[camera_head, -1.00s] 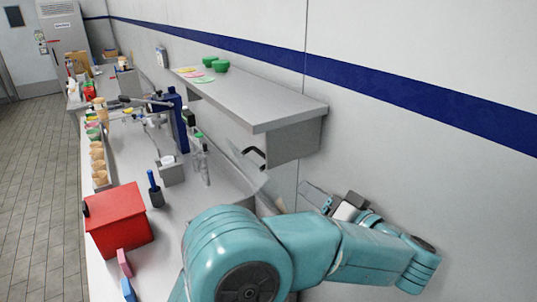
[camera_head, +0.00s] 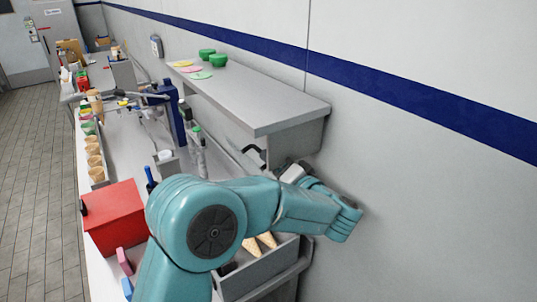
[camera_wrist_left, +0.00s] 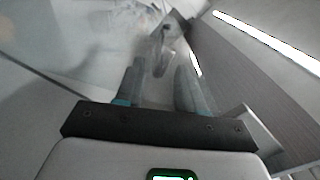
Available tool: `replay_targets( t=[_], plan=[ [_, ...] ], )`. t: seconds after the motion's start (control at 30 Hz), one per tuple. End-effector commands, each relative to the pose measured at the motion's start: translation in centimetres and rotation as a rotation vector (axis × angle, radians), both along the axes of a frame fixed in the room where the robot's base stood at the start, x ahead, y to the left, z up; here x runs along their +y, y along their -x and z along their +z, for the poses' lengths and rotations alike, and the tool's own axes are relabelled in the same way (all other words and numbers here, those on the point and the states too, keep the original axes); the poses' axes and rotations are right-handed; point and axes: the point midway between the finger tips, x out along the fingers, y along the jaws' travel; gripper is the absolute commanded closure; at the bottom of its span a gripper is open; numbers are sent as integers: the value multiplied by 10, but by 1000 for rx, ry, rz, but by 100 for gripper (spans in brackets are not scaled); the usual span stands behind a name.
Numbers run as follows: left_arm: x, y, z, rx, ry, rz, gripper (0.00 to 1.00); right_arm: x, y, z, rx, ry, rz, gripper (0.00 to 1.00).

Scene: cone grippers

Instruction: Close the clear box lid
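The box (camera_head: 262,276) is a grey bin under the shelf, with cones (camera_head: 265,241) showing inside it. Its clear lid is raised; most of it is hidden behind my arm in the head view. The lid's dark handle (camera_head: 254,150) shows at the shelf's near end. My left gripper (camera_head: 281,167) is beside the handle, just right of it. In the left wrist view, my left gripper (camera_wrist_left: 160,88) has its fingers apart, with a dark curved piece, apparently the handle (camera_wrist_left: 160,62), ahead between them, not clearly touched. My right gripper is not in view.
A grey shelf (camera_head: 250,105) with green bowls (camera_head: 217,60) overhangs the counter, close to my gripper. The wall (camera_head: 430,200) is right of my arm. A red box (camera_head: 113,215) and several cones in a rack (camera_head: 95,160) stand at left.

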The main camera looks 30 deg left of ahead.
Motion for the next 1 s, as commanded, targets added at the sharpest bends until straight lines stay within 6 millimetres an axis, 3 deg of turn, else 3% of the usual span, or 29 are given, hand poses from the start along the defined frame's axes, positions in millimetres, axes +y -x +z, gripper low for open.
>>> replay_targets(
  t=[0.2,0.47,0.5,0.6,1.0],
  plan=[
    [20,-9,0,1,-1,1,62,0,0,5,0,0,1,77],
    [22,-11,-1,1,0,1,62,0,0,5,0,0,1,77],
    [22,-11,-1,1,0,1,65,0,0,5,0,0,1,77],
    [22,-11,-1,1,0,1,98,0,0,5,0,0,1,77],
    [26,-11,-3,4,2,-2,100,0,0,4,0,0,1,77]
  ],
)
